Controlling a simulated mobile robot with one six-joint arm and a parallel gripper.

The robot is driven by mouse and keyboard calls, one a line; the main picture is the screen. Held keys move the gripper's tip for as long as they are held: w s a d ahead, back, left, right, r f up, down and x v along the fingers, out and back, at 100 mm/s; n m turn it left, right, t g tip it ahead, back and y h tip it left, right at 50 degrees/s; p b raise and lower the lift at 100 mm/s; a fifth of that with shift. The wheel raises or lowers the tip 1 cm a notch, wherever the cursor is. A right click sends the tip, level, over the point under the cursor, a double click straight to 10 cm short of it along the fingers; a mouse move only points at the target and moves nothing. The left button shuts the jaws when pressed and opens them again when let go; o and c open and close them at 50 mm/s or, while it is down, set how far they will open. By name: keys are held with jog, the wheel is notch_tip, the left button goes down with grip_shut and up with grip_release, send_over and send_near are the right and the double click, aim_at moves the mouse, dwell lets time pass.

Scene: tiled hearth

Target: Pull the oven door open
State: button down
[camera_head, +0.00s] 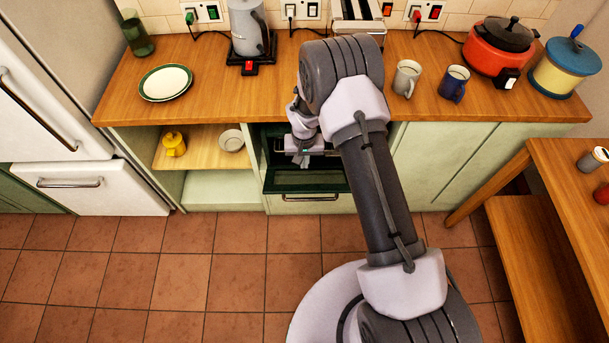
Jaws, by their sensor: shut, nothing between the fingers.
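The dark green oven (275,146) is built in under the wooden counter, in the middle of the head view. Its door (308,181) shows as a dark green panel with a darker window, low at the front. A dark gap shows above the panel, so the door looks at least partly lowered; its exact angle is hard to judge. My gripper (303,160) is shut and empty, just above the door panel at the oven front. My arm hides the oven's right side. I cannot tell whether the fingers touch the door.
A drawer with a bar handle (310,198) sits below the oven. An open shelf (190,150) with a yellow pot (174,144) and a bowl (231,140) is at left. Mugs (407,78) and a red cooker (498,47) stand on the counter (222,95). A wooden bench (530,250) stands right.

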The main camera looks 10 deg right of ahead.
jog(key=b, duration=0.3)
send_over(304, 189)
jog(key=w, duration=0.2)
jog(key=f, duration=1)
jog(key=shift+s+d+f, duration=0.1)
jog(key=shift+s+f, duration=0.15)
jog(key=shift+f, duration=0.05)
jog(key=shift+s+f+b, duration=0.2)
jog(key=shift+s+f, duration=0.1)
jog(key=shift+f, duration=0.25)
jog(key=shift+s+f+b, duration=0.2)
jog(key=shift+s+f, duration=0.1)
jog(key=shift+f, duration=0.2)
jog(key=shift+s+f, duration=0.3)
jog(key=shift+f, duration=0.2)
